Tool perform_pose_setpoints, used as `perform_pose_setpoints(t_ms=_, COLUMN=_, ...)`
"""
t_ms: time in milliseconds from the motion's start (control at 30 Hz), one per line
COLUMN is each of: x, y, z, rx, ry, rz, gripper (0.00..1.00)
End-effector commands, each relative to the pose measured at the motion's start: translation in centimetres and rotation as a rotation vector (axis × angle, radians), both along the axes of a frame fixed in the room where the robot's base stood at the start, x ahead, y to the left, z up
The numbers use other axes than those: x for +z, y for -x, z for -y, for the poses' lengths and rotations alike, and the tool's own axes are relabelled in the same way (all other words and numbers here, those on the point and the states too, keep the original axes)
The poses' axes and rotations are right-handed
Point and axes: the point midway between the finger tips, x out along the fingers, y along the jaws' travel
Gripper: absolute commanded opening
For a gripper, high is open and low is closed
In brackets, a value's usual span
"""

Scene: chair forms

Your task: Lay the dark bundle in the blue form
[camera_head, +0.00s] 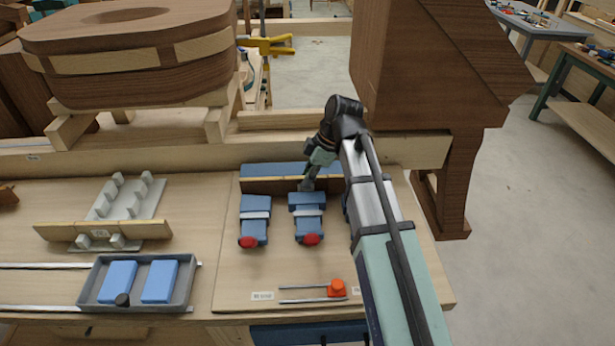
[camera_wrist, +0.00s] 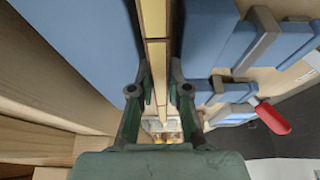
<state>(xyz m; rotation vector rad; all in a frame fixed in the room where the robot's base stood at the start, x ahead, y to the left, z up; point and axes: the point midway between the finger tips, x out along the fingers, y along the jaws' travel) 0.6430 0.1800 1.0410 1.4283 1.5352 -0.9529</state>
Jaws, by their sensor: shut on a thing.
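The dark bundle (camera_head: 270,186) is a long dark brown strip, standing on edge between the blue form's long back block (camera_head: 275,169) and its two front blocks (camera_head: 254,221). In the wrist view its pale top edge (camera_wrist: 154,22) runs between my fingers, with a wide blue surface (camera_wrist: 75,45) on the left and blue blocks (camera_wrist: 207,35) on the right. My gripper (camera_head: 308,184) is shut on the bundle, right of its middle; the wrist view shows both fingers (camera_wrist: 160,92) beside it. I cannot tell whether the bundle touches the blocks or the board under it.
Red-tipped clamps (camera_head: 311,239) stand at the front blocks. A grey form (camera_head: 125,197) with a pale strip (camera_head: 100,231) is at left, above a grey tray (camera_head: 187,292) of blue blocks. An orange-ended tool (camera_head: 336,288) lies in front. A large brown wooden piece (camera_head: 435,70) rises behind my arm.

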Motion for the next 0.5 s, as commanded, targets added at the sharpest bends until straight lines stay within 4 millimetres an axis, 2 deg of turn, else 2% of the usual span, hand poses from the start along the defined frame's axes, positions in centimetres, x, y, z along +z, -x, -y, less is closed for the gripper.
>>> perform_pose_setpoints(t_ms=467, x=-0.55, y=-0.01, z=-0.01, rx=0.0, ry=0.0, rz=0.0, gripper=0.0)
perform_pose_setpoints(t_ms=500, x=-0.56, y=0.0, z=-0.01, rx=0.0, ry=0.0, rz=0.0, gripper=0.2)
